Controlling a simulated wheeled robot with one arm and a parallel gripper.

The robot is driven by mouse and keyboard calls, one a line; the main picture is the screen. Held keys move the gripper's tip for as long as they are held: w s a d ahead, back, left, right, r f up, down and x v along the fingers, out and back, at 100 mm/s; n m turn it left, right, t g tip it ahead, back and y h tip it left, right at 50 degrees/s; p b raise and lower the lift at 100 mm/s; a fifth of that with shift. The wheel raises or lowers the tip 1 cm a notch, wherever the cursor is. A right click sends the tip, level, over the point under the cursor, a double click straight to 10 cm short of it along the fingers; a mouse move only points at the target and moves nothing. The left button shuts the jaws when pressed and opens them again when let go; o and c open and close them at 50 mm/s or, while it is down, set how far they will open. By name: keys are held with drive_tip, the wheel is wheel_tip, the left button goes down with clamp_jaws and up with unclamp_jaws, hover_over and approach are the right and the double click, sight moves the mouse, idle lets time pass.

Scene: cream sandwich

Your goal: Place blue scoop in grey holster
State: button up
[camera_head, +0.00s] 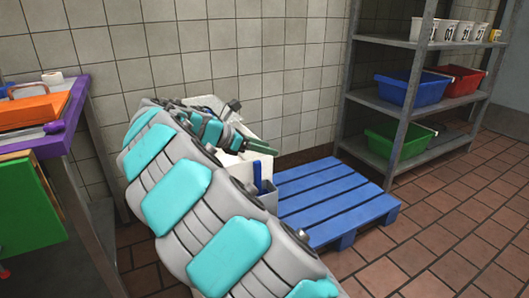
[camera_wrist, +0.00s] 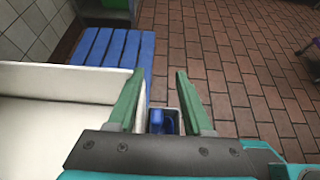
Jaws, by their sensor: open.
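The blue scoop (camera_head: 258,176) stands in the grey holster (camera_head: 269,201), with its blue handle upright above the rim. The holster is fixed or set against the side of a white bin. In the wrist view the blue scoop (camera_wrist: 157,119) sits inside the grey holster (camera_wrist: 172,116), seen between the green fingers. My gripper (camera_head: 268,148) is above the holster in the head view. Its two fingers (camera_wrist: 160,73) are spread apart with nothing between them, and they appear clear of the scoop. The lower part of the scoop is hidden in the holster.
The white bin (camera_wrist: 60,105) lies directly left of my gripper in the wrist view. A blue pallet (camera_head: 335,200) is on the tiled floor beside it. A metal shelf (camera_head: 400,105) with coloured tubs stands at right. A purple-edged table (camera_head: 75,110) is at left.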

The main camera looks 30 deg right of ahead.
drive_tip(key=v, duration=1.2)
drive_tip(key=shift+r, duration=0.1)
idle(0.7)
